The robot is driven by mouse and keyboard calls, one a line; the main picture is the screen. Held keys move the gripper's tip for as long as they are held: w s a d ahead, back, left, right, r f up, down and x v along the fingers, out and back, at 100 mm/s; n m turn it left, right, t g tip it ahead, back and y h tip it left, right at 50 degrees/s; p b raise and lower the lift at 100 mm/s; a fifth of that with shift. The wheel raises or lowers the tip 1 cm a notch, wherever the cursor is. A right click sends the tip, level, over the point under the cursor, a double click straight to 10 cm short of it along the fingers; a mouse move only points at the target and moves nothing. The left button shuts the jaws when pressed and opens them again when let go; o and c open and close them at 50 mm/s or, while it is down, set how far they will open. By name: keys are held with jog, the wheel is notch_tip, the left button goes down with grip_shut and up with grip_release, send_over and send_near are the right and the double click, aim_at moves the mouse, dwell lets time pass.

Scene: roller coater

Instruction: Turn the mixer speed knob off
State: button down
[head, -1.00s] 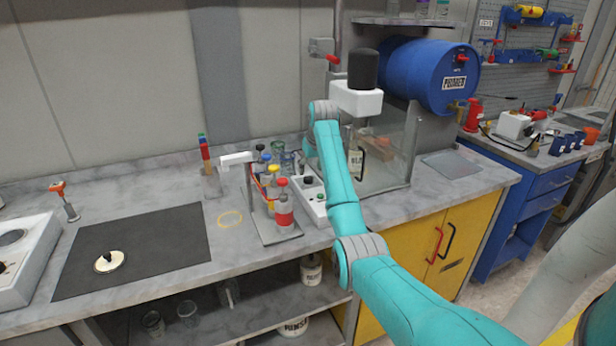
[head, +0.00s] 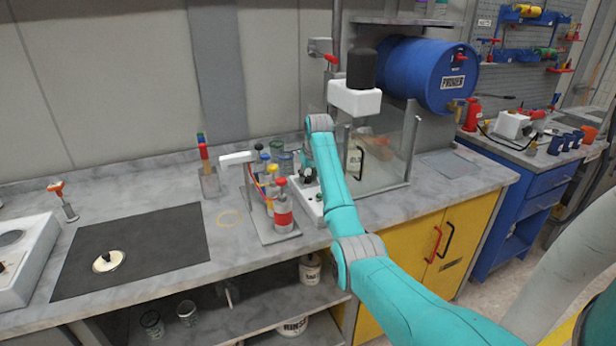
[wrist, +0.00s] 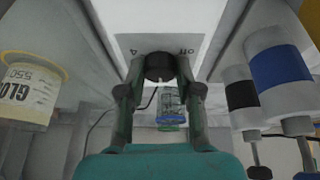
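The mixer speed knob (wrist: 159,67) is a round black knob on a white control box (wrist: 158,20). The lettering "off" shows beside it, upside down in the wrist view. My gripper (wrist: 160,70) has one dark finger on each side of the knob, with narrow gaps appearing to remain. In the head view, the control box (head: 312,207) stands at the bench front, partly hidden by my arm, and my gripper (head: 305,173) is low over its back end. The mixer (head: 356,100), with a white body and black motor, stands behind.
Colour-capped pumps (head: 281,205) stand close left of the control box; black and blue ones (wrist: 280,68) show in the wrist view. A labelled jar (wrist: 27,95) stands on the other side. A glass enclosure (head: 396,150) is right of my arm. A dark mat (head: 135,235) lies left.

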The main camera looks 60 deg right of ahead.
jog(key=shift+n, duration=0.3)
jog(key=shift+d+n+t+y, duration=0.15)
jog(key=shift+n+y, duration=0.4)
jog(key=shift+n, duration=0.8)
jog(key=shift+d+n+t+y, duration=0.15)
jog(key=shift+n+y, duration=0.4)
jog(key=shift+n, duration=0.8)
jog(key=shift+a, duration=0.1)
jog(key=c, duration=0.8)
grip_release()
jog(key=shift+o, duration=0.2)
jog(key=v, duration=1.2)
jog(key=shift+s, duration=0.1)
